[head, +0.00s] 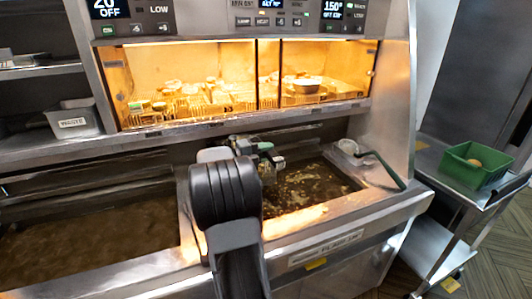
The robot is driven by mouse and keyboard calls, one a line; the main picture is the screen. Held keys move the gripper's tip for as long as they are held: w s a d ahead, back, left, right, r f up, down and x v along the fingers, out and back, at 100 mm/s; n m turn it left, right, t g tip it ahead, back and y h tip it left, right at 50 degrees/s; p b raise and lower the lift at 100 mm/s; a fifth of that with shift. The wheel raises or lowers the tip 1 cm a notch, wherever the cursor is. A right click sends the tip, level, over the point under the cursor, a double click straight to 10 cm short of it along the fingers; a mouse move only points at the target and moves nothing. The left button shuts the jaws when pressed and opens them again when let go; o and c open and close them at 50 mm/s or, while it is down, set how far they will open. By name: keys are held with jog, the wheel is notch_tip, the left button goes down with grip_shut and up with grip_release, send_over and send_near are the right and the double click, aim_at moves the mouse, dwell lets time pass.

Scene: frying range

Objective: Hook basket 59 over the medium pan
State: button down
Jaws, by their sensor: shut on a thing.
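My gripper (264,155) is over the left part of the right-hand oil pan (318,185), mostly hidden behind my black and grey arm. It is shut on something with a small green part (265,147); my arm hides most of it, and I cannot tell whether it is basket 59. A larger oil pan (90,240) lies to the left. No size mark is readable, so I cannot tell which pan is the medium one. A small pale wire piece (346,147) with a dark green handle (380,167) lies at the right pan's back right corner.
A lit glass-fronted cabinet (235,80) with food stands behind the pans, below control panels. A grey bin (75,120) sits on a shelf at the left. A green tray (473,172) stands on a steel cart at the right. Floor shows at the lower right.

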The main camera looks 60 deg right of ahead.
jog(key=c, duration=0.8)
grip_release()
jog(key=shift+c, duration=0.2)
jog(key=shift+f, duration=0.1)
jog(key=b+v, duration=0.3)
jog(key=v, duration=1.1)
jog(key=shift+d, duration=0.1)
